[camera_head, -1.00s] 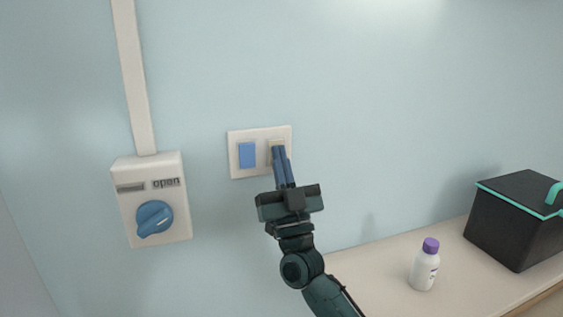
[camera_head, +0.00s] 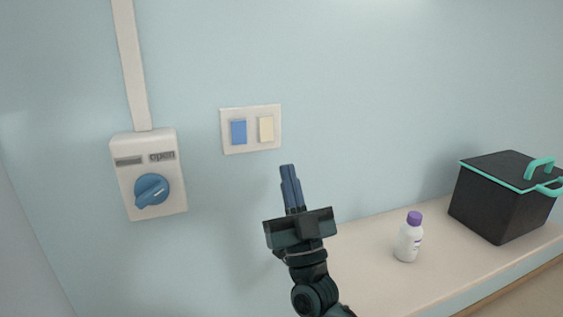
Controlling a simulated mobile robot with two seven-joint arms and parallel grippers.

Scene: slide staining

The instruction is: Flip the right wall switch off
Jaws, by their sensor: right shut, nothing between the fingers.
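The right wall switch (camera_head: 266,129) is a cream rocker on a white wall plate (camera_head: 250,149). A blue rocker switch (camera_head: 239,132) sits beside it on the left of the same plate. My right gripper (camera_head: 287,168) is below and to the right of the plate, apart from it. Its fingers are shut, point up and hold nothing. The cream rocker is fully uncovered. My left gripper is not in view.
A white box with a blue knob (camera_head: 151,190) and the label "open" is on the wall at left, with a conduit (camera_head: 131,65) above. A white bottle with a purple cap (camera_head: 409,240) and a black lidded container (camera_head: 500,200) stand on the counter (camera_head: 375,280).

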